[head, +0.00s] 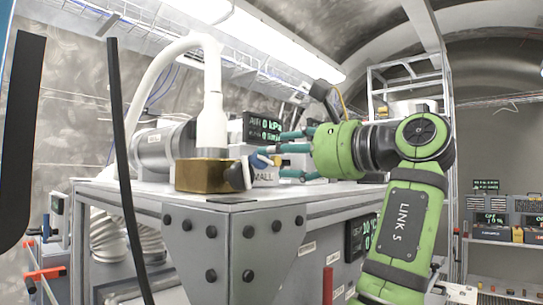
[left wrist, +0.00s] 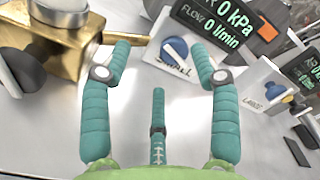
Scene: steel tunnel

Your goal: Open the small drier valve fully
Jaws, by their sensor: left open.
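The small drier valve has a blue knob (left wrist: 175,50) on a white plate marked SMALL (left wrist: 170,68). In the head view the blue knob (head: 262,160) shows just behind the brass block, with its plate (head: 264,177) below. My left gripper (head: 284,156) comes to it from the right, with teal fingers spread. In the left wrist view the left gripper (left wrist: 159,48) is open and empty. The knob lies ahead between the two upper fingertips; whether any finger touches it I cannot tell. My right gripper is not in view.
A brass block (head: 203,176) with a white hose (head: 211,110) stands left of the valve. A second plate marked LARGE (left wrist: 272,88) is at the right in the wrist view. A kPa display (head: 265,130) stands behind. The steel bench top (head: 330,190) has bare room in front.

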